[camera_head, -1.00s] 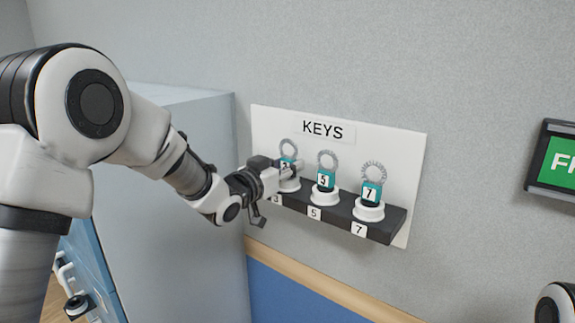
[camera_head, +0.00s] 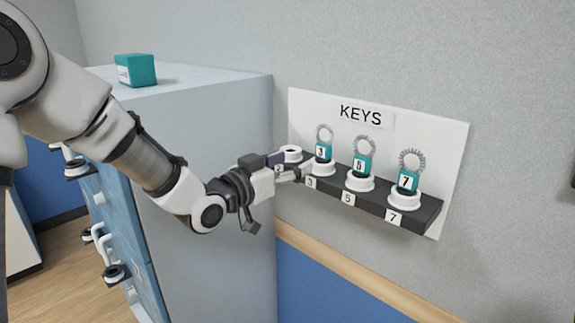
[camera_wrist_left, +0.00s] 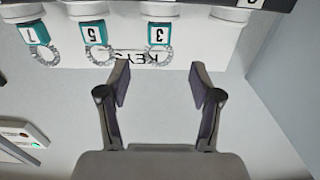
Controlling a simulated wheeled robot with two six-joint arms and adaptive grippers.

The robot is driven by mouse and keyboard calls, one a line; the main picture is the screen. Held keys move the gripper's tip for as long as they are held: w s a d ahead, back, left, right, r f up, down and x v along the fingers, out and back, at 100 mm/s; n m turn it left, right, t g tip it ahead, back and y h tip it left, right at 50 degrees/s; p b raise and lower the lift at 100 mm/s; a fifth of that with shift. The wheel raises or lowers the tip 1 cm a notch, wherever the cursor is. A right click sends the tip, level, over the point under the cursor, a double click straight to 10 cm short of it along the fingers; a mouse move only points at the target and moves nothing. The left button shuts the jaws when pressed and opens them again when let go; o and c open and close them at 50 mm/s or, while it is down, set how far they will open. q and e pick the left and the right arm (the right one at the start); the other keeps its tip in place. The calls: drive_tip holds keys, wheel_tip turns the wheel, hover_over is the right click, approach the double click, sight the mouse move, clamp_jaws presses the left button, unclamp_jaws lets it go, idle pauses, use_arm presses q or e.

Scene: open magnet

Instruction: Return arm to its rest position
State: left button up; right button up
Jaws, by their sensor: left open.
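My left gripper (camera_head: 288,172) is open and empty at the left end of the dark key shelf (camera_head: 425,212), left of the key tagged 3 (camera_head: 324,152). In the left wrist view the fingers (camera_wrist_left: 160,80) stand apart with nothing between them. The key tagged 5 (camera_head: 362,165) and the key tagged 7 (camera_head: 407,180) sit upright in white round holders. The leftmost white holder (camera_head: 290,152) is empty. In the left wrist view the keys appear upside down beyond the fingertips. My right gripper is not in view.
The shelf is on a white KEYS board (camera_head: 445,150) on the grey wall. A tall grey cabinet (camera_head: 225,120) stands close behind my left arm, with a teal box (camera_head: 136,70) on top. Blue drawers with handles (camera_head: 115,272) face left.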

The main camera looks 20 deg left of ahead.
use_arm(q)
drive_tip(key=shift+s+a, duration=0.1)
drive_tip(key=shift+s, duration=0.3)
drive_tip(key=s+d+f+g+y, duration=0.1)
drive_tip(key=s+f+g, duration=0.2)
drive_tip(key=f, duration=0.9)
drive_tip(key=s+d+f+n+g, duration=0.1)
drive_tip(key=s+f+g, duration=0.2)
drive_tip(key=f, duration=0.9)
drive_tip(key=s+d+f+g+y, duration=0.1)
drive_tip(key=s+f+g, duration=0.15)
drive_tip(key=f, duration=0.95)
drive_tip(key=s+a+f+n+g+y, duration=0.1)
drive_tip(key=s+f+g, duration=0.3)
drive_tip(key=s, duration=0.9)
drive_tip(key=s+a+f+n+g+y, duration=0.2)
drive_tip(key=s+f+g, duration=0.2)
drive_tip(key=s+f, duration=0.7)
drive_tip(key=shift+s+a+y, duration=0.3)
drive_tip(key=shift+s+y, duration=0.1)
drive_tip(key=shift+s, duration=0.55)
